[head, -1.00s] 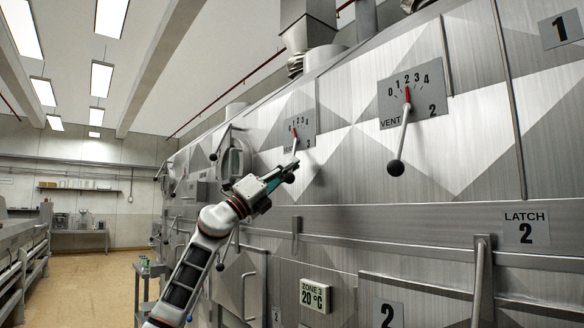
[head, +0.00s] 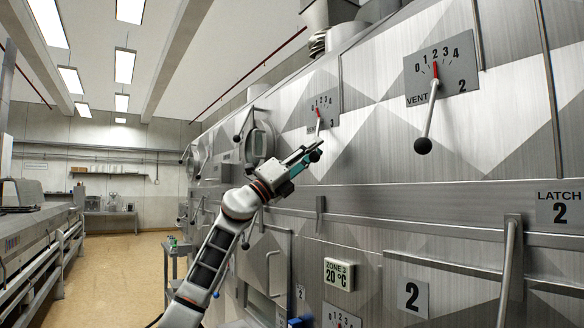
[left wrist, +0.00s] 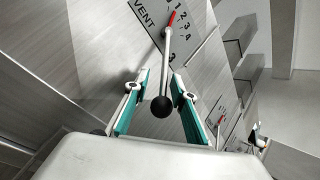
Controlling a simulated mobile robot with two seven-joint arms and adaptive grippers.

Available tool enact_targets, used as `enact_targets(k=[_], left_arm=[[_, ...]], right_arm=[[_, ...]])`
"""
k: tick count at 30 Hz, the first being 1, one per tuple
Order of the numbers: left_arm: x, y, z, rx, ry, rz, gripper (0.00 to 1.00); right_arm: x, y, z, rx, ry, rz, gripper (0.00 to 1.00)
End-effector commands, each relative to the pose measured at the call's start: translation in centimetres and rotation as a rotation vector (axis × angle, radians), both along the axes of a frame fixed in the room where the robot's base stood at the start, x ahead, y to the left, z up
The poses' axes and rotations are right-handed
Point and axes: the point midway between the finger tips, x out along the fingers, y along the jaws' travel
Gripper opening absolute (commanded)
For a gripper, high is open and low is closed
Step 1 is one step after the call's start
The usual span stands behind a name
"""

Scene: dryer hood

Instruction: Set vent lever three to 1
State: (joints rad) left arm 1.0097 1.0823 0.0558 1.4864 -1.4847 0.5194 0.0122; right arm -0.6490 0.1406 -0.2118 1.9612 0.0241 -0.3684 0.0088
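Vent lever three is the red-tipped lever (head: 318,121) on the small plate marked 3 (head: 329,103), mid-height on the steel dryer hood. In the left wrist view, the white lever rod (left wrist: 166,62) ends in a black ball knob (left wrist: 161,106) and its red pointer (left wrist: 172,19) is at the low end of the scale, near 1 or 2; I cannot tell the exact mark. My left gripper (head: 314,151) is raised to the lever. Its two teal fingers (left wrist: 158,100) are apart, with the knob between them and visible gaps on both sides. My right gripper does not show.
Vent lever two (head: 431,106) stands to the right, pointing at about 2. Another lever (head: 242,126) and a round port (head: 259,143) lie to the left. Latch 2's bar (head: 508,270) is at the lower right. An aisle of open floor (head: 120,260) runs at the left.

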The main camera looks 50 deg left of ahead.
Motion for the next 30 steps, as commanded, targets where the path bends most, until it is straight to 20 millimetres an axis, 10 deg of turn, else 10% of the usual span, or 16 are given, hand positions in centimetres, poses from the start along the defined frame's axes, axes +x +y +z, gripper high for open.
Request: enact_targets(k=[30], left_arm=[[-7.7, 1.8, -6.0, 0.001, 0.001, -0.001, 0.24]], right_arm=[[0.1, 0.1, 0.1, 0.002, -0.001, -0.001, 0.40]])
